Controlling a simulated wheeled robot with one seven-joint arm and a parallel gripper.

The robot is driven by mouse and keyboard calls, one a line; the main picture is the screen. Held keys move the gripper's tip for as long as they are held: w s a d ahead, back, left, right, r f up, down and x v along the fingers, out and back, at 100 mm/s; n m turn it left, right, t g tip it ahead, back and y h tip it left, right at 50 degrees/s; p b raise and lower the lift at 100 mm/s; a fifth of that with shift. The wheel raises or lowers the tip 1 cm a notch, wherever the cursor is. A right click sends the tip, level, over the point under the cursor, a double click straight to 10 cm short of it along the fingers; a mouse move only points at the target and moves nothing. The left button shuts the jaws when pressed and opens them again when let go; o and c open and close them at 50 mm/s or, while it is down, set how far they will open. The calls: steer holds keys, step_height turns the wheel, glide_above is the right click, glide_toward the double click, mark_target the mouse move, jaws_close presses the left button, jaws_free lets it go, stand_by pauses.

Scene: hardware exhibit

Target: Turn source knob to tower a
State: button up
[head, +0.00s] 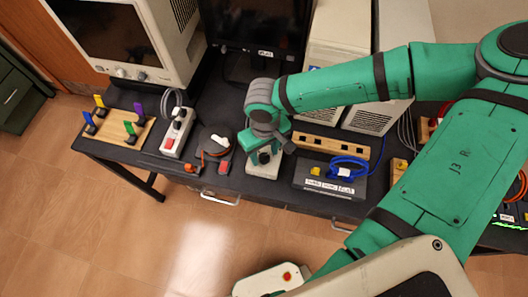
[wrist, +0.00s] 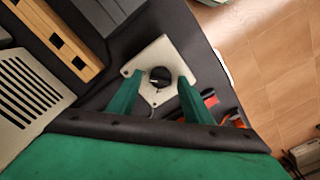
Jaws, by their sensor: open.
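A round black knob (wrist: 160,77) with a pale mark sits on a white plate in the wrist view; I take it for the source knob, though no label on it is readable. In the head view, its white base (head: 257,168) stands near the table's front edge, partly hidden under my arm. My gripper (head: 266,150) points down over it. In the wrist view, its two green fingers are open, one on each side of the knob, with visible gaps. Whether the fingertips are level with the knob is unclear. No tower a marking is legible.
Right of the knob stands a dark box (head: 309,184) with a yellow knob, labels and a blue cable (head: 347,163). A wooden socket strip (head: 331,146) lies behind it. To the left are a dark round device (head: 214,146), a power strip (head: 178,134) and a wooden board (head: 114,127).

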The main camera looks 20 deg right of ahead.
steer(key=shift+f, duration=0.25)
steer(key=c, duration=1.1)
steer(key=shift+o, duration=0.2)
